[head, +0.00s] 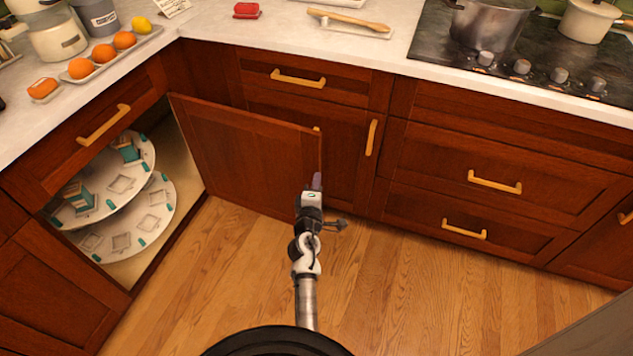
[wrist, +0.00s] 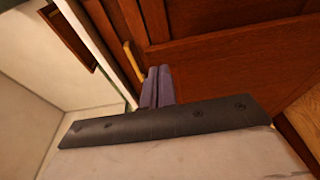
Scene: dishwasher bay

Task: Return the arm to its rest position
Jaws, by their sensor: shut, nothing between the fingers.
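My gripper (head: 317,181) is at the middle of the head view, its fingers pointing away from me. It is in front of the free edge of the open corner cabinet door (head: 245,150); I cannot tell whether it touches the door. In the wrist view the two grey-purple fingers (wrist: 157,87) are pressed together with nothing between them. My arm reaches out low over the wooden floor from the bottom of the head view.
The open corner cabinet shows two round shelves (head: 125,225) with small boxes. Closed drawers (head: 480,180) stand to the right. The counter (head: 290,45) holds oranges (head: 81,68) and a stove (head: 520,50) with pots. The wooden floor (head: 400,290) is clear.

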